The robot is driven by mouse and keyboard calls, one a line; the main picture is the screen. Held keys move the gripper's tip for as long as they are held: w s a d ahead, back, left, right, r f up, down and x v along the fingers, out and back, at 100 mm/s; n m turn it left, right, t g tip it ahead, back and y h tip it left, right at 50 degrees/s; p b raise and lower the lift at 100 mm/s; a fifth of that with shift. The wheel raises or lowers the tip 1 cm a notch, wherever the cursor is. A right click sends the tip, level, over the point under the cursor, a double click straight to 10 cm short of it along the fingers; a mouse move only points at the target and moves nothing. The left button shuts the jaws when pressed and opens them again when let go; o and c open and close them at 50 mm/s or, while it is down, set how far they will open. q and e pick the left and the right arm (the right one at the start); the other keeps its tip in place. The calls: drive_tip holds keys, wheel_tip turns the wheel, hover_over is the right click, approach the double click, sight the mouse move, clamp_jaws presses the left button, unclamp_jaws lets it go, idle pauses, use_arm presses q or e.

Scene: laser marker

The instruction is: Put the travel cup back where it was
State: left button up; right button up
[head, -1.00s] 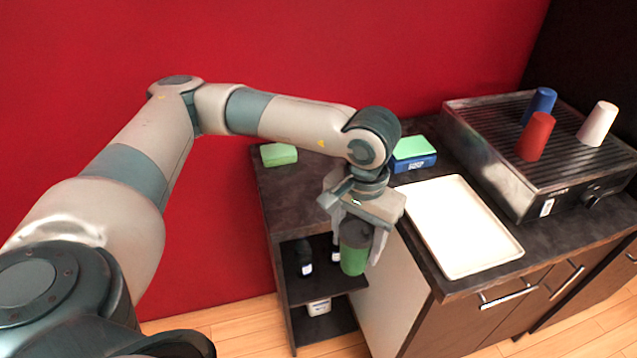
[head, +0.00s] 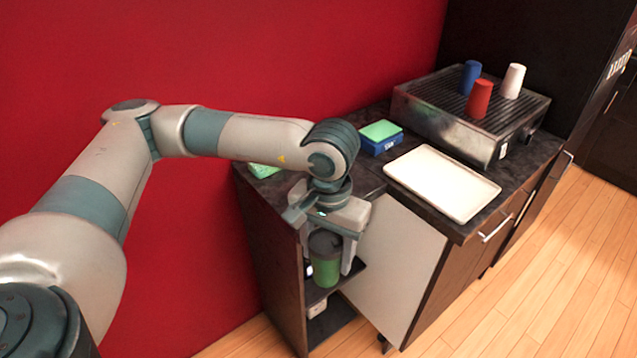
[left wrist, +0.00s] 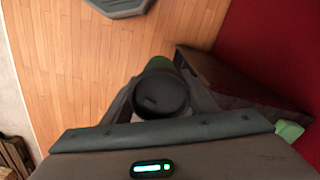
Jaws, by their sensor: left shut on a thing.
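The travel cup (head: 326,272) is green with a dark lid and hangs upright in my left gripper (head: 328,262). The gripper is shut around its upper part. The cup is in front of the open shelves at the counter's left end. In the left wrist view the dark lid (left wrist: 160,96) shows between the fingers, with a bit of green behind it. The cup hides much of the shelf (head: 349,276) behind it. My right gripper is not in view.
A white tray (head: 441,182), a blue box with a green sponge (head: 381,137) and another green sponge (head: 264,171) lie on the counter. A grill (head: 430,112) holds blue, red and white cups. A white item stands on the lower shelf (head: 317,308). Floor at right is clear.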

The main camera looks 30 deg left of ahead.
use_arm(q)
drive_tip(key=shift+s, duration=0.25)
drive_tip(key=shift+w, duration=0.1)
